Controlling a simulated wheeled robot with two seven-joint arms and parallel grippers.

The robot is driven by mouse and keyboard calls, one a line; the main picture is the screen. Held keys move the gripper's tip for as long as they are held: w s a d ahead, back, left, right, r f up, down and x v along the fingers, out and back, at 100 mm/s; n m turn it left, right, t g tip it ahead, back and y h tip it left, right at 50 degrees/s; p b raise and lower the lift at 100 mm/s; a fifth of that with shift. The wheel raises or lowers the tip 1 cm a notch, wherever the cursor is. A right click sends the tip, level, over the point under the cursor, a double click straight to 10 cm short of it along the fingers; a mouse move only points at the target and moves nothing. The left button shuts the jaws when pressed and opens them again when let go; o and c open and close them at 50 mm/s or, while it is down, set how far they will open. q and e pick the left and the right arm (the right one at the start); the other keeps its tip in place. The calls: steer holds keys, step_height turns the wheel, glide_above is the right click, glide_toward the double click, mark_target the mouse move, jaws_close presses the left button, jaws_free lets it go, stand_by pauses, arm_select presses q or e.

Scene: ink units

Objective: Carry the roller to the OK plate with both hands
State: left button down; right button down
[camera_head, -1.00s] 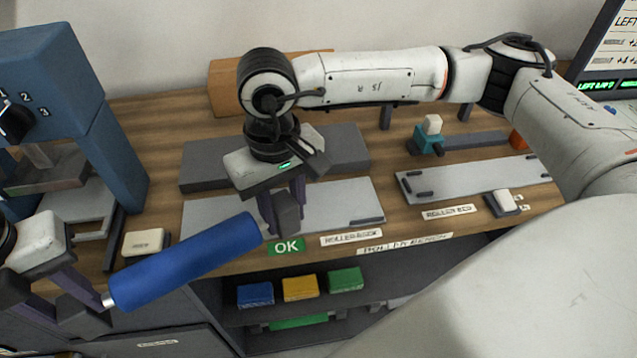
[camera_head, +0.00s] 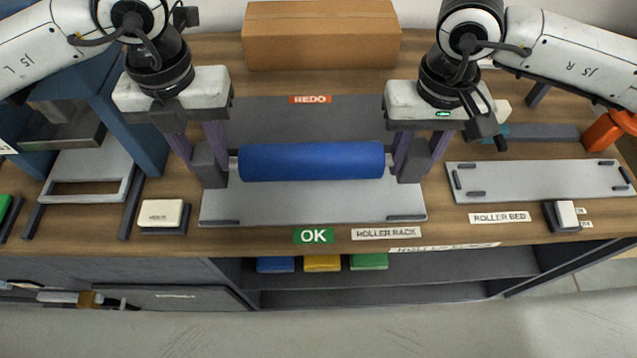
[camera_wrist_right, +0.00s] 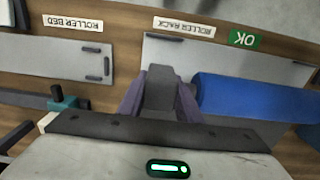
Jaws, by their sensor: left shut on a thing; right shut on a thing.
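The blue roller (camera_head: 311,161) lies level between my two grippers in the head view, over the grey plate (camera_head: 290,205) with the green OK label (camera_head: 317,235) at its front edge. My left gripper (camera_head: 210,165) is shut on the roller's left end. My right gripper (camera_head: 410,157) is shut on its right end. In the right wrist view the roller (camera_wrist_right: 250,98) reaches right from my right gripper (camera_wrist_right: 160,90). I cannot tell whether the roller touches the plate or hangs above it.
A darker plate with a red REDO label (camera_head: 310,100) lies behind, with a cardboard box (camera_head: 321,35) at the back. The roller bed plate (camera_head: 540,180) is at right. A blue press (camera_head: 130,110) stands at left. A cream button block (camera_head: 161,214) sits near the front edge.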

steer(key=shift+r, duration=0.1)
arm_select(q)
steer(key=shift+f, duration=0.15)
arm_select(e)
steer(key=shift+f, duration=0.2)
